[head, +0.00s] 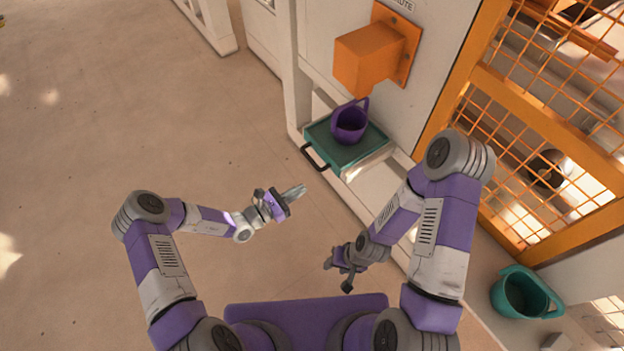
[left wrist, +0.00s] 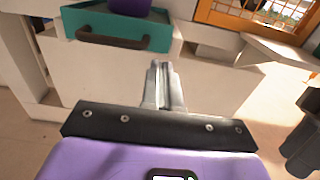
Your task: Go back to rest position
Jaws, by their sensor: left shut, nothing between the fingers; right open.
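My left gripper (head: 295,191) is shut and empty, in the air in front of the machine and below the tray's handle in the head view. Its closed fingers also show in the left wrist view (left wrist: 163,87). My right gripper (head: 338,277) is open and empty, lower in the head view, in front of my base. A teal tray (head: 325,148) with a dark handle (head: 314,158) sits on a pale ledge of the machine, apart from both grippers. A purple container (head: 349,122) stands on the tray; only its bottom shows in the left wrist view (left wrist: 130,6).
An orange block-shaped part (head: 368,58) juts from the white machine wall above the tray. An orange mesh fence (head: 540,130) stands at the right. A teal container (head: 522,294) sits at the lower right. The floor (head: 110,110) at the left is clear.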

